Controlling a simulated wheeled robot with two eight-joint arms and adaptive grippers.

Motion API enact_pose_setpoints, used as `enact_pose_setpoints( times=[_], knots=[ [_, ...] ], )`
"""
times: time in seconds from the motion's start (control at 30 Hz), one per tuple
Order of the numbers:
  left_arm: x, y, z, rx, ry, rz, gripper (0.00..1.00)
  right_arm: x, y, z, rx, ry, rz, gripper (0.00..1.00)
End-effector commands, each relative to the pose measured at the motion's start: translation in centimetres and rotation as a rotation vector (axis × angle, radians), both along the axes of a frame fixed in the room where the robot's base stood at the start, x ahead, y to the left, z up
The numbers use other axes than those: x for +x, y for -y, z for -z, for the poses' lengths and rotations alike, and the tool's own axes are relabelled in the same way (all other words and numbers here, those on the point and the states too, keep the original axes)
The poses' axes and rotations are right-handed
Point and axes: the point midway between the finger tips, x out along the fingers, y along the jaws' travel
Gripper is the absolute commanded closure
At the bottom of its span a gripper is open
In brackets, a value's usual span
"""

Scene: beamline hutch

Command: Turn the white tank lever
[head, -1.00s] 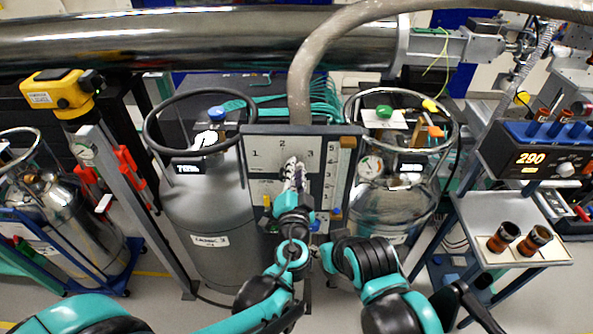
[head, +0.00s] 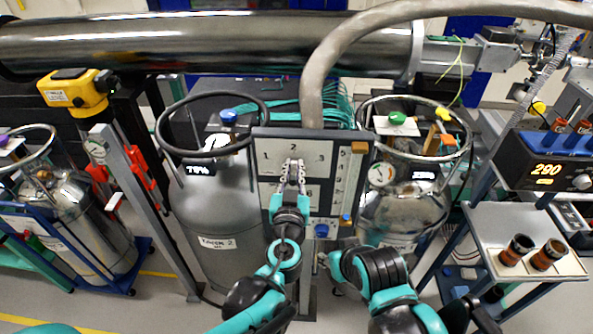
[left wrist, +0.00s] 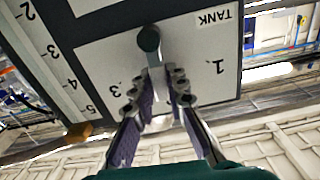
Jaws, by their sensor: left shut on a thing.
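The white tank lever (left wrist: 154,68) shows in the left wrist view, on a white panel face marked TANK, 1 and 3. It extends from a dark round pivot knob (left wrist: 148,38) and lies between the fingers of my left gripper (left wrist: 165,98), which is shut on it. The wrist view is upside down; the lever points between the 1 and the 3. In the head view my left gripper (head: 292,166) is on the panel (head: 268,134), just below the 2, and hides the lever. My right arm (head: 380,270) is low, right of the panel; its gripper's opening is unclear.
Gas tanks (head: 205,205) and (head: 400,215) with ring guards flank the panel. A thick grey hose (head: 318,75) passes above it. A cart (head: 478,222) with two brown cylinders stands at right. A yellow device (head: 75,95) on a post is at left.

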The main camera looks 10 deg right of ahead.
Motion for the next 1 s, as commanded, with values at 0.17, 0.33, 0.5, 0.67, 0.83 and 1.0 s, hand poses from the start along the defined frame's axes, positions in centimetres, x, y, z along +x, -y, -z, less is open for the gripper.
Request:
enact_pose_setpoints(
  times=[0.17,0.33,0.5,0.67,0.83,1.0],
  knots=[
    [0.05,-0.2,0.05,-0.036,-0.011,0.0,1.0,0.01,0.0,0.09,0.0,0.0,0.0,0.6],
    [0.06,-0.24,0.05,-0.047,-0.015,0.0,1.0,0.0,0.0,0.1,0.0,0.0,0.0,0.6],
    [0.05,-0.24,0.05,-0.047,-0.015,0.0,1.0,0.0,0.0,0.1,0.0,0.0,0.0,0.6],
    [0.05,-0.23,0.06,-0.046,-0.014,0.0,0.76,0.0,0.0,0.1,0.0,0.0,0.0,0.6],
    [0.05,-0.22,0.04,-0.045,-0.013,0.0,0.65,0.01,0.0,0.09,0.0,0.0,0.0,0.6],
    [-0.01,-0.22,0.02,-0.045,-0.013,0.0,0.65,0.0,0.0,0.09,0.0,0.0,0.0,0.6]
  ],
)
